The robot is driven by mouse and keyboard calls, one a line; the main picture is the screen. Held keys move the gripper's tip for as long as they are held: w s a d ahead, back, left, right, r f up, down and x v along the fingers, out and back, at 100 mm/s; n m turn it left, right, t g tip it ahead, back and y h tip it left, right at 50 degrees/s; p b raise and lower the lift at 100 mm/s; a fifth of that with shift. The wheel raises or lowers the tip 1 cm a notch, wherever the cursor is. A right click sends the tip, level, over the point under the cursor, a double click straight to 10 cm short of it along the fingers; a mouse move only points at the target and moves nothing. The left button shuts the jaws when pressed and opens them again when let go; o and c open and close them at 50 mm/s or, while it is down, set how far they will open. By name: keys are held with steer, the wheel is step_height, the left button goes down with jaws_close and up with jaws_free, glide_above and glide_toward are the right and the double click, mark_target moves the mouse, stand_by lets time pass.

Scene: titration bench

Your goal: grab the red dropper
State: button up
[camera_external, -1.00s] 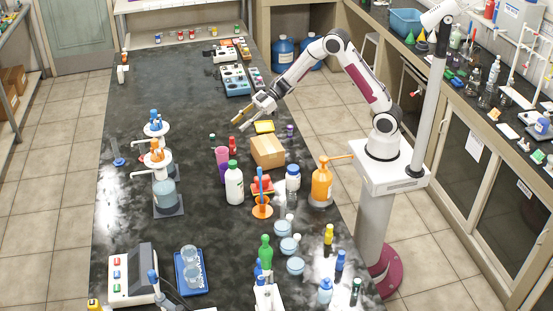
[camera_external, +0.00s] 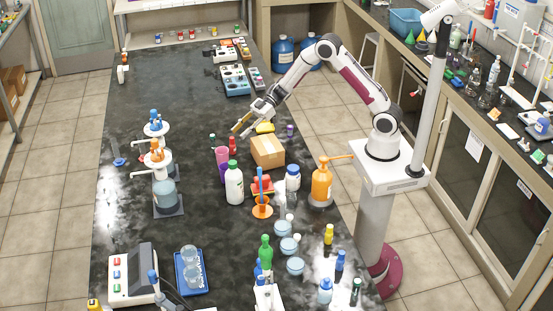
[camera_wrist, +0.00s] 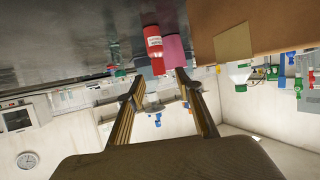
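The red dropper (camera_external: 232,143) is a small red bottle standing on the dark bench, behind the pink-purple cylinder and left of the cardboard box. In the wrist view, the red dropper (camera_wrist: 154,46) shows a white label and hangs from the top, as the picture is upside down. My gripper (camera_external: 241,127) is open and empty, a little behind and right of the dropper. In the wrist view my gripper (camera_wrist: 158,84) has its two fingers spread apart, with the dropper beyond the tips and between them. No contact with it shows.
The pink-purple cylinder (camera_external: 223,166) stands close to the dropper; it also shows in the wrist view (camera_wrist: 174,50). The cardboard box (camera_external: 267,152) is close on the right. A white bottle (camera_external: 234,186) stands in front.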

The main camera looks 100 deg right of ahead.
mark_target(232, 138)
steer(key=shift+w+a+f, duration=0.1)
steer(key=shift+w+a, duration=0.05)
steer(key=shift+w, duration=0.05)
steer(key=shift+w, duration=0.1)
steer(key=shift+x, duration=2.55)
jaws_close()
